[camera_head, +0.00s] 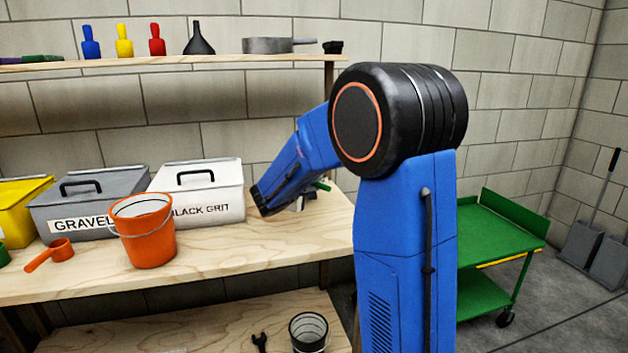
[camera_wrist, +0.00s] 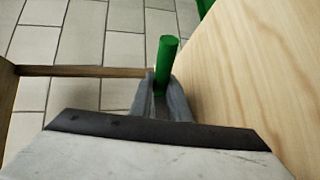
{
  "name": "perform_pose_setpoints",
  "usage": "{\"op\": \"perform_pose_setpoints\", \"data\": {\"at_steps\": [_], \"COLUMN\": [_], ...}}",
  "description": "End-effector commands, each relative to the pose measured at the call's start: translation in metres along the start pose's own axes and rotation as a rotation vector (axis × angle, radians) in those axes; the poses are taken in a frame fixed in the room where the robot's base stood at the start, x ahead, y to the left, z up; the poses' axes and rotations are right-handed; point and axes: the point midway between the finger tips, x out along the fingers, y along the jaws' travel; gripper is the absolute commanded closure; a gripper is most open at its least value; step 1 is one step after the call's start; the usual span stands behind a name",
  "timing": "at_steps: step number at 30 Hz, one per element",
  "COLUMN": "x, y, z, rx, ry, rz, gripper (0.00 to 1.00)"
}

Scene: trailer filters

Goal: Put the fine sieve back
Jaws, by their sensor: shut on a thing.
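My gripper (camera_wrist: 162,88) is shut on a green handle (camera_wrist: 168,60), which stands up between its two grey fingers in the wrist view. In the head view my gripper (camera_head: 306,198) is low over the right end of the workbench (camera_head: 240,250), right of the white box, and a bit of green (camera_head: 323,186) shows beside it. The rest of the held thing is hidden, so I cannot tell from its shape whether it is the fine sieve. No mesh shows clearly in either view.
On the bench are an orange bucket (camera_head: 146,235), an orange scoop (camera_head: 52,255), and lidded boxes, including a white one (camera_head: 222,190). The shelf above (camera_head: 180,62) holds bottles, a black funnel (camera_head: 198,40) and a grey pan-like thing (camera_head: 272,45). A green cart (camera_head: 490,240) stands right.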

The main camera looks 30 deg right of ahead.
Motion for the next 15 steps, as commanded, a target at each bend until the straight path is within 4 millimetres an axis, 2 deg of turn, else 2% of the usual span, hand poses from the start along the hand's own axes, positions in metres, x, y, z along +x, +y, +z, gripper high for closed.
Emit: {"op": "perform_pose_setpoints", "data": {"at_steps": [9, 15], "x": [0.006, 0.009], "y": [-0.029, -0.040], "z": [0.001, 0.001], "rx": [-0.001, 0.001], "ry": [0.000, 0.000], "rz": [0.000, 0.000], "gripper": [1.00, 1.00]}}
